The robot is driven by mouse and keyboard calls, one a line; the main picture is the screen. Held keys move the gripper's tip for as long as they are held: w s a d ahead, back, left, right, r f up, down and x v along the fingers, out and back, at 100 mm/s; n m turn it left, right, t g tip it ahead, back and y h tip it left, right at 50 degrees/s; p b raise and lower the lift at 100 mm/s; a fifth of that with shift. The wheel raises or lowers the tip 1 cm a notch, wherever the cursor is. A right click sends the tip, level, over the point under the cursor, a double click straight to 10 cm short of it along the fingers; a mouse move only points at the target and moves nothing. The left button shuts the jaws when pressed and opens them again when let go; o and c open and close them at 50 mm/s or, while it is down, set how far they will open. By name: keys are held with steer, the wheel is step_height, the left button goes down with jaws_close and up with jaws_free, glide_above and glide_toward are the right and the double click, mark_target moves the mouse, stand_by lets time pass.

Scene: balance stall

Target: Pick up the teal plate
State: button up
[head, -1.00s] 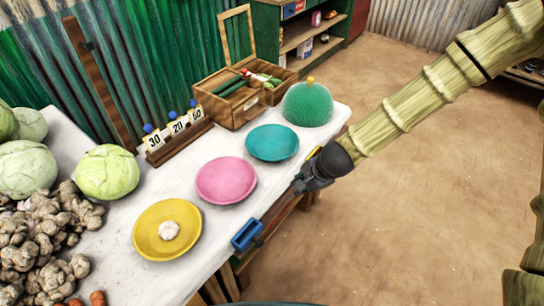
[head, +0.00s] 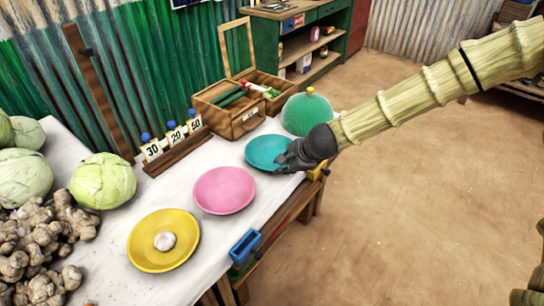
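The teal plate (head: 262,152) lies on the white table, between the pink plate and the green dome. My gripper (head: 286,162), dark grey, is at the plate's right front edge and overlaps it in the picture. It hides part of the rim. The fingers are small and partly hidden, so I cannot tell whether they are open or shut, or whether they touch the plate.
A pink plate (head: 224,190) and a yellow plate (head: 143,253) holding a garlic bulb (head: 165,241) lie nearer. A green ribbed dome (head: 308,116) stands behind the teal plate. A wooden box (head: 224,120) and number cards (head: 174,137) stand along the back.

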steer(key=shift+x, duration=2.65)
steer(key=shift+w+a+r, duration=0.1)
steer(key=shift+a+r, duration=0.05)
jaws_close()
